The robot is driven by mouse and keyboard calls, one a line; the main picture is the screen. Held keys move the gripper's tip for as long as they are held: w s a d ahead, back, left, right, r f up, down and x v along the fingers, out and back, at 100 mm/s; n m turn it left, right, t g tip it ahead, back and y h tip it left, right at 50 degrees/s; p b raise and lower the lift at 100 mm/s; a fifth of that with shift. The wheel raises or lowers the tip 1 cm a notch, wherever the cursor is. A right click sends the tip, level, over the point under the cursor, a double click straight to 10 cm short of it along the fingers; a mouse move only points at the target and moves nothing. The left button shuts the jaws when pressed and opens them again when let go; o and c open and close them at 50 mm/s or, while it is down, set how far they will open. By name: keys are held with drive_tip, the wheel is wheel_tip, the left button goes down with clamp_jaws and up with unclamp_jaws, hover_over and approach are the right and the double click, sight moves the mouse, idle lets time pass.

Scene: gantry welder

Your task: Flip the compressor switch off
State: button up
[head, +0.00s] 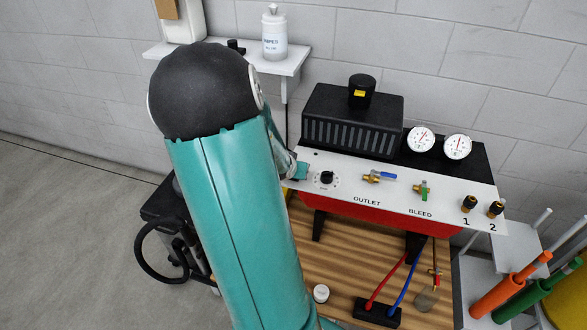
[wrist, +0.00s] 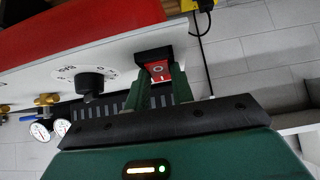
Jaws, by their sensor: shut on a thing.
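The compressor switch (wrist: 159,71) is a red rocker marked with O and I, in a black housing at the end of the white panel (wrist: 120,58). In the wrist view my gripper (wrist: 160,82) has its two green fingers at the switch, one on each side, shut on it. In the head view my gripper (head: 301,171) is at the left end of the panel (head: 342,181). It hides the switch there. The rocker's tilt is hard to tell.
A black dial (head: 327,178) sits close to the right of my gripper, then a blue-handled outlet valve (head: 380,176) and green bleed valve (head: 422,190). Two gauges (head: 421,139) stand behind. A shelf (head: 287,62) holds a white bottle (head: 274,34).

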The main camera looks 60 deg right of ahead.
drive_tip(key=o, duration=1)
drive_tip(key=shift+v, duration=6.9)
drive_tip(key=shift+a+f, duration=0.1)
